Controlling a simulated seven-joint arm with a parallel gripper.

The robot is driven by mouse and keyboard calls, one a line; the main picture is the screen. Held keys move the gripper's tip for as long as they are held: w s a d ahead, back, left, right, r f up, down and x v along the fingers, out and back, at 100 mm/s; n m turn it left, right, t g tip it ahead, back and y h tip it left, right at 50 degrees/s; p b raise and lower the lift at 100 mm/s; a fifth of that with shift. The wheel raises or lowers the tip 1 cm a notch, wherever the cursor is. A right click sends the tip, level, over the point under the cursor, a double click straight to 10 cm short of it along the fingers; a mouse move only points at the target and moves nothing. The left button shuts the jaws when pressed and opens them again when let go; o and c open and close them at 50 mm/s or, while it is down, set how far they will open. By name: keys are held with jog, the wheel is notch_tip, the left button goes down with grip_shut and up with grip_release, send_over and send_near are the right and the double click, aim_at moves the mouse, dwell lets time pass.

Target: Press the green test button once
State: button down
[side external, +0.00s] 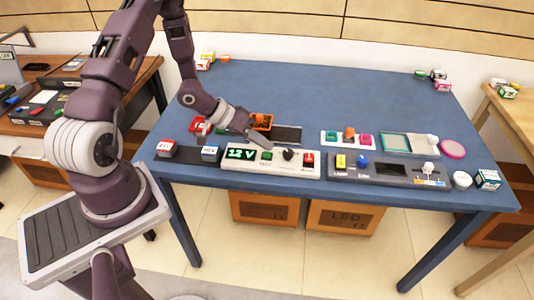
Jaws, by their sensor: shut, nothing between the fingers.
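A white panel (238,169) with a "12 V" display stands near the front edge of the blue table. It has a green button (266,156), a black knob (288,154) and a red switch (308,159). I cannot read which green one is labelled test. My gripper (265,142) is shut and empty, its tips low just behind the 12 V panel's green button. Whether they touch anything is unclear.
An orange bin (262,122) and a red box (199,126) lie close to my gripper. A grey panel (412,176) with a yellow and a blue button stands to the right. A pink disc (452,149) lies beyond. The table's back half is mostly clear.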

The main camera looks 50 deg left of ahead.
jog(key=shift+f, duration=0.45)
jog(key=shift+f, duration=0.5)
dwell(0.6)
dwell(0.4)
jog(key=shift+r, duration=0.95)
jog(key=shift+r, duration=2.5)
